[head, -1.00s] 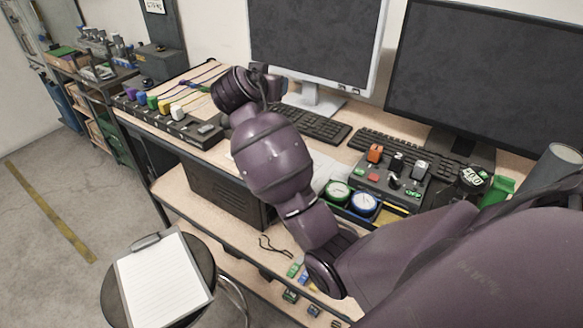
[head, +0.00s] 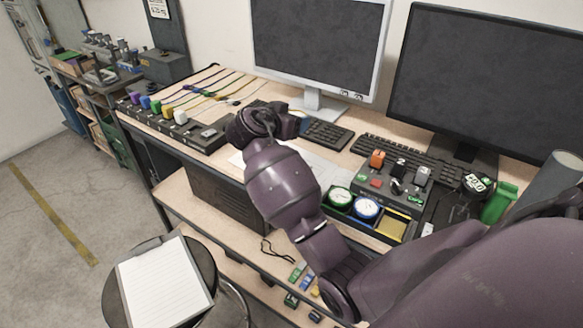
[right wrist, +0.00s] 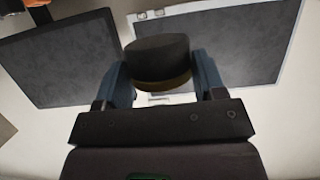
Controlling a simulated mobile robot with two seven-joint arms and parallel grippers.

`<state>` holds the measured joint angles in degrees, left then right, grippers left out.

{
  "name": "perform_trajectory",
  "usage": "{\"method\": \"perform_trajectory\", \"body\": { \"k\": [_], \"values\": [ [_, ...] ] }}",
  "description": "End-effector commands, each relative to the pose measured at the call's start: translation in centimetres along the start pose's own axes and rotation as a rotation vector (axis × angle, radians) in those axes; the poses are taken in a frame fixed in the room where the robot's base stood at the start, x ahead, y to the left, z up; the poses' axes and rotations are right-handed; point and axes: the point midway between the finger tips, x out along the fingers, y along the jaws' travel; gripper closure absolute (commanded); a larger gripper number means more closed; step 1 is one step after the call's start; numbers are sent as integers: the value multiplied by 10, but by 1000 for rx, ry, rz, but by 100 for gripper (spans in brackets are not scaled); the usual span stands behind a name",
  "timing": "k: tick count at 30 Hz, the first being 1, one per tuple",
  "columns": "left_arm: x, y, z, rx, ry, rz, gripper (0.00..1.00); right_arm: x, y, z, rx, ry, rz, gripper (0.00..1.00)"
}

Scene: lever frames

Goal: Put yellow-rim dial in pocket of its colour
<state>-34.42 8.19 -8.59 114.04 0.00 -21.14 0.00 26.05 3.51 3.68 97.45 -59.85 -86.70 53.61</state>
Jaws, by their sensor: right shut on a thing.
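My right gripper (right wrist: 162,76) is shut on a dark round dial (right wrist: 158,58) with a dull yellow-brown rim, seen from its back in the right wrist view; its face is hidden. In the head view my right arm's wrist hides most of this gripper, which is over the desk in front of the light-framed monitor. The tray has a yellow pocket (head: 392,224), which is empty. A green-rim dial (head: 340,197) and a blue-rim dial (head: 366,207) sit in the pockets to its left. My left gripper is not in view.
A switch box (head: 395,180) with coloured rockers stands just behind the tray. Keyboards (head: 328,134) and two monitors (head: 318,45) stand farther back. A green bottle-like thing (head: 499,203) is at the right. A row of coloured blocks on a dark strip (head: 205,137) is at the left.

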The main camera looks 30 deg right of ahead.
Motion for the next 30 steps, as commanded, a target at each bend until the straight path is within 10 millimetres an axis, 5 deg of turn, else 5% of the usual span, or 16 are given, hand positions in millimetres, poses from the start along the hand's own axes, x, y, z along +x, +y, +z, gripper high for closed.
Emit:
{"method": "perform_trajectory", "body": {
  "k": [12, 30],
  "values": [
    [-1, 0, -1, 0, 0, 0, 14, 31, 0, 83, -4, 0, 0, 62],
    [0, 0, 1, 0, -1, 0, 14, 50, 0, 138, -2, -1, 0, 62]
  ]
}}
